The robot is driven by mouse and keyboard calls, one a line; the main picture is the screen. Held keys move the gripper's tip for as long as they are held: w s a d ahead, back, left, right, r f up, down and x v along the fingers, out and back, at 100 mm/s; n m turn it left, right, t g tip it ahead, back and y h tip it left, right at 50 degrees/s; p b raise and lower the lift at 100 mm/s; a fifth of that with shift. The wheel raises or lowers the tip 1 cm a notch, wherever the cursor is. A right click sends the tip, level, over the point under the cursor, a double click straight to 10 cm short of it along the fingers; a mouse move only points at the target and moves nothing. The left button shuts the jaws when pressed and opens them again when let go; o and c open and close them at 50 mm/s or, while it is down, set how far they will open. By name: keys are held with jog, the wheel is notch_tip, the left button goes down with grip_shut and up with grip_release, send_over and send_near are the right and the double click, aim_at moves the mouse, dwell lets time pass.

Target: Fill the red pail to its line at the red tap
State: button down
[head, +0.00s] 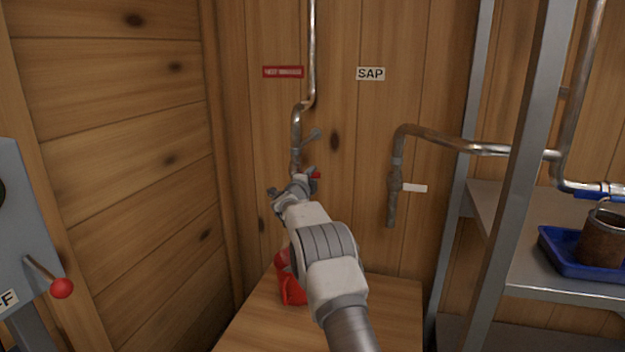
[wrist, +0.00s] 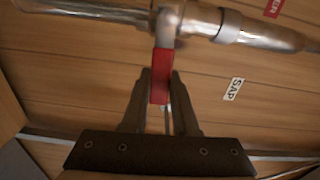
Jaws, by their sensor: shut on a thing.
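The red tap (head: 297,150) is a metal pipe with a valve on the back wall, under a red sign (head: 283,72). Its red lever handle (wrist: 159,75) hangs from the valve body in the wrist view. My gripper (wrist: 160,82) is shut on this lever, one dark finger on each side. In the head view my gripper (head: 309,178) is at the tap's lower end, and only a bit of red shows past it. The red pail (head: 292,292) stands on a wooden bench below the tap, partly hidden by my arm. Its inside, its line and any flow are hidden.
A second tap (head: 393,183) with a white handle is right of it, under a SAP sign (head: 370,74). A metal shelf (head: 550,285) at right holds a blue tray (head: 557,262) with a brown pot (head: 602,238). A grey panel with a red-knobbed lever (head: 61,288) is at left.

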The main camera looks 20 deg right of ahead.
jog(key=shift+f+m+b, duration=0.3)
jog(key=shift+m+b, duration=0.05)
jog(key=shift+m, duration=0.05)
jog(key=c, duration=0.7)
grip_release()
jog(key=p+v, duration=0.1)
jog(key=v, duration=1.6)
jog(key=shift+s+a+p, duration=0.15)
jog(key=shift+a+p, duration=0.05)
jog(key=shift+p, duration=0.2)
